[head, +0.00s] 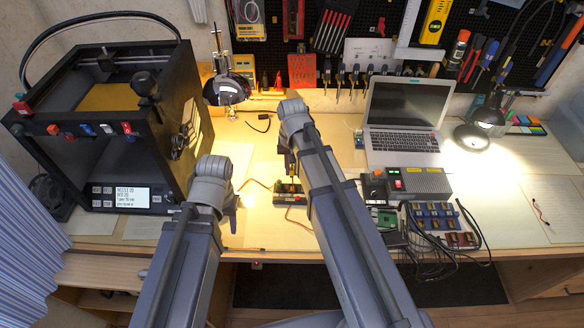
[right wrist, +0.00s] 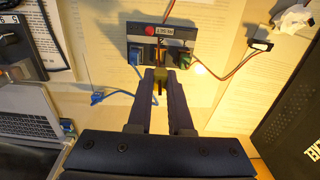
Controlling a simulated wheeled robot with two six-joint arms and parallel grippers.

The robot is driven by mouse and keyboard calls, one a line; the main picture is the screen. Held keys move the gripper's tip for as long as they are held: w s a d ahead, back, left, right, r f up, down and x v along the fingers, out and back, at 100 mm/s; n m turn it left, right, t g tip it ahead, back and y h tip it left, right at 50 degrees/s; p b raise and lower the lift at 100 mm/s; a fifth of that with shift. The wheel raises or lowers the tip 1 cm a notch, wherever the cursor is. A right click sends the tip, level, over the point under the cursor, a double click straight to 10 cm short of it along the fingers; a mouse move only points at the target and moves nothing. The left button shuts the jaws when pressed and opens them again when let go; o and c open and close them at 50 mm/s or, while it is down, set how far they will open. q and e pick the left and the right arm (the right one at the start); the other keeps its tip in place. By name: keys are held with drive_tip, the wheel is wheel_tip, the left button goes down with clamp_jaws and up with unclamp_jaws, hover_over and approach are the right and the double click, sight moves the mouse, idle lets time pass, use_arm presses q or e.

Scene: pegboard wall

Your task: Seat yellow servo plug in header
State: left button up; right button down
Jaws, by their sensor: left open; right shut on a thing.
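In the right wrist view a small yellow plug (right wrist: 159,78) sits between the fingertips of my right gripper (right wrist: 162,80), which is shut on it. Whether the plug touches the header cannot be told. In the head view the board (head: 290,197) lies on the desk below my right gripper (head: 292,166), whose tips are small and dark there. My left gripper (head: 230,200) is open and empty, left of the board, partly hidden by its own wrist.
A wire with a dark connector (right wrist: 259,44) lies right of the board. A blue cable (right wrist: 98,97) lies to its left. A 3D printer (head: 120,130) stands left, a laptop (head: 404,115) at the back right, and a cluster of cabled modules (head: 435,220) on the right.

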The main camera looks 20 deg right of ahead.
sight(292, 189)
drive_tip(key=shift+w+f+b, duration=0.1)
drive_tip(key=shift+f+b, duration=0.45)
drive_tip(key=shift+f, duration=0.15)
use_arm(q)
wheel_tip(292, 189, down, 5)
drive_tip(key=b, duration=0.4)
drive_tip(key=shift+f, duration=0.2)
use_arm(e)
wheel_tip(292, 189, down, 4)
use_arm(q)
drive_tip(key=shift+f+b, duration=0.8)
use_arm(e)
drive_tip(key=shift+f, duration=0.85)
drive_tip(key=c, duration=0.8)
unclamp_jaws()
drive_tip(key=shift+o, duration=0.2)
drive_tip(key=shift+r, duration=0.1)
use_arm(q)
drive_tip(key=shift+r, duration=0.1)
use_arm(e)
drive_tip(key=shift+r+p, duration=2.55)
drive_tip(key=shift+p, duration=0.05)
use_arm(q)
wheel_tip(292, 189, up, 5)
drive_tip(key=shift+f, duration=0.1)
